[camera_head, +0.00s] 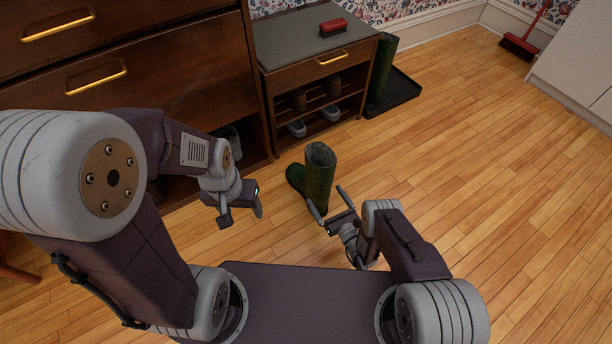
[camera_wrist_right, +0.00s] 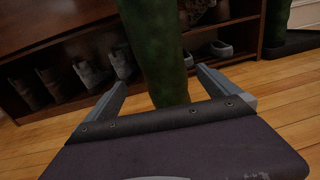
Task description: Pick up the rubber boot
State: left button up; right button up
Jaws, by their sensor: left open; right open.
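A dark green rubber boot (camera_head: 318,178) stands upright on the wooden floor in front of the shoe bench, its toe pointing left. A second green boot (camera_head: 382,62) stands on a dark tray beside the bench. My right gripper (camera_head: 329,203) is open, its fingers reaching toward the near boot's shaft. In the right wrist view the boot shaft (camera_wrist_right: 158,50) rises between and beyond the open fingers (camera_wrist_right: 163,85); I cannot tell whether they touch it. My left gripper (camera_head: 243,214) is open and empty, left of the boot above the floor.
The shoe bench (camera_head: 312,48) holds several shoes and has a red brush (camera_head: 333,27) on top. A dark wooden dresser (camera_head: 130,60) stands left of it. The boot tray (camera_head: 400,92) is right of the bench. Open floor (camera_head: 480,150) lies to the right.

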jog(key=b+x, duration=0.2)
jog(key=x, duration=0.1)
jog(key=shift+f, duration=0.15)
jog(key=shift+w+a+r, duration=0.2)
jog(key=shift+w, duration=0.1)
jog(key=b+x, duration=0.4)
jog(key=x, duration=0.1)
jog(key=shift+w+d, duration=0.25)
